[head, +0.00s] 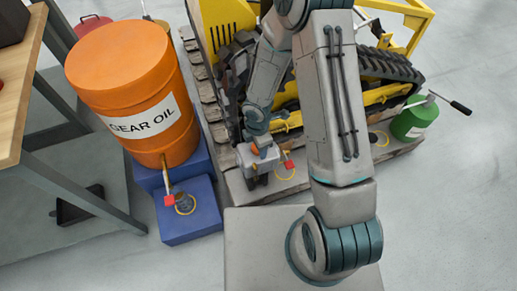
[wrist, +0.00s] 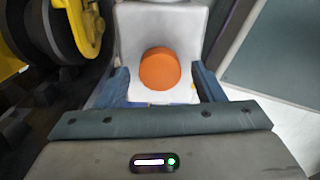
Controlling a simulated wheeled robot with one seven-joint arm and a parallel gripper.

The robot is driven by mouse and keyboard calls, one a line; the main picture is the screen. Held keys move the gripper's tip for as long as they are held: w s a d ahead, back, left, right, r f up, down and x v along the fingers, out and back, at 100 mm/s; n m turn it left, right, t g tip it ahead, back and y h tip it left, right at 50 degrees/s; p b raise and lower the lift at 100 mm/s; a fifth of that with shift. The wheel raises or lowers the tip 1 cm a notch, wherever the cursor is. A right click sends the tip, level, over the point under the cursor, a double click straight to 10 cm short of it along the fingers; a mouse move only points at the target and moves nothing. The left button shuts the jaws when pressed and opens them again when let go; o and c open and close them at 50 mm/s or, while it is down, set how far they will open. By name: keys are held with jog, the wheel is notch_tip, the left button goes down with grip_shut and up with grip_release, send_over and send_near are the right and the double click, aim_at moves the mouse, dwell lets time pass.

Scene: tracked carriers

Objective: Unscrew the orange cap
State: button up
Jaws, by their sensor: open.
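The orange cap (wrist: 160,68) sits on top of a pale grey container (wrist: 138,25) in the wrist view. The blue fingers of my gripper (wrist: 161,76) are open, one on each side of the cap, with a visible gap to it on both sides. In the head view the container (head: 262,165) stands on the pale slab beside the tracked machine, and a bit of the orange cap (head: 255,149) shows just under my gripper (head: 258,145). The far side of the cap and its thread are hidden.
A yellow tracked machine (head: 222,25) stands close behind the arm. An orange gear oil drum (head: 125,75) stands on a blue stand (head: 190,225) to the left. A green can (head: 414,120) is at the right. A workbench (head: 22,75) borders the left edge.

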jog(key=m+b, duration=0.2)
jog(key=m, duration=0.3)
jog(key=shift+f, duration=0.15)
jog(key=m+b, duration=0.1)
jog(key=m, duration=0.4)
jog(key=shift+m+b, duration=0.35)
jog(key=shift+m, duration=0.05)
jog(key=m+b, duration=0.1)
jog(key=m, duration=0.2)
jog(key=shift+m, duration=0.3)
jog(key=m, duration=0.2)
jog(key=m+b, duration=0.1)
jog(key=m, duration=0.1)
jog(key=shift+r+m, duration=0.2)
jog(key=shift+m, duration=0.2)
jog(key=c, duration=1)
jog(key=shift+c, duration=0.2)
